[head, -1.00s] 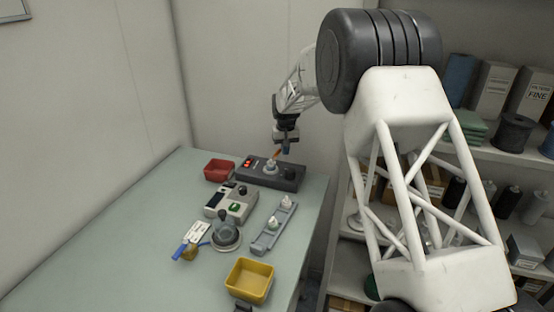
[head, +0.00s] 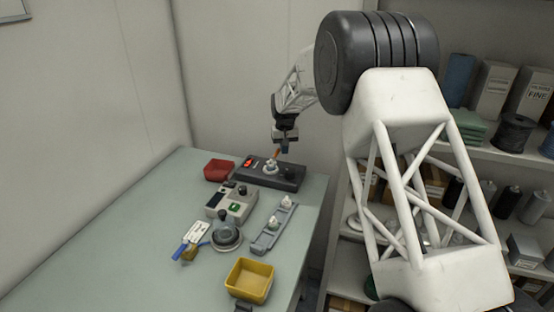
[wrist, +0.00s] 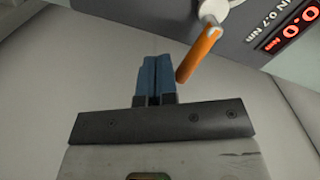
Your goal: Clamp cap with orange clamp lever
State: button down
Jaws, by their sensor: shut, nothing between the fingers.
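The orange clamp lever (wrist: 200,53) shows in the wrist view, slanting down from a white part at the top. In the head view the lever (head: 277,154) stands up from the dark station. A white cap-like part (head: 270,166) sits on the station (head: 284,177) beside it. My gripper (wrist: 154,62) has blue fingers pressed together with nothing between them. It is just left of the lever in the wrist view; I cannot tell whether they touch. In the head view my gripper (head: 286,147) is above the station, close by the lever.
The station's red display (wrist: 295,35) shows in the wrist view. A red bin (head: 219,170), a grey control box (head: 231,203), a grey rack (head: 266,238) with white parts, a round grey fixture (head: 226,238) and a yellow bin (head: 250,281) are on the table. The table's left is clear.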

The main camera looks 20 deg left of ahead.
jog(key=shift+r, duration=0.1)
notch_tip(320, 180, up, 8)
dwell(1.3)
dwell(0.3)
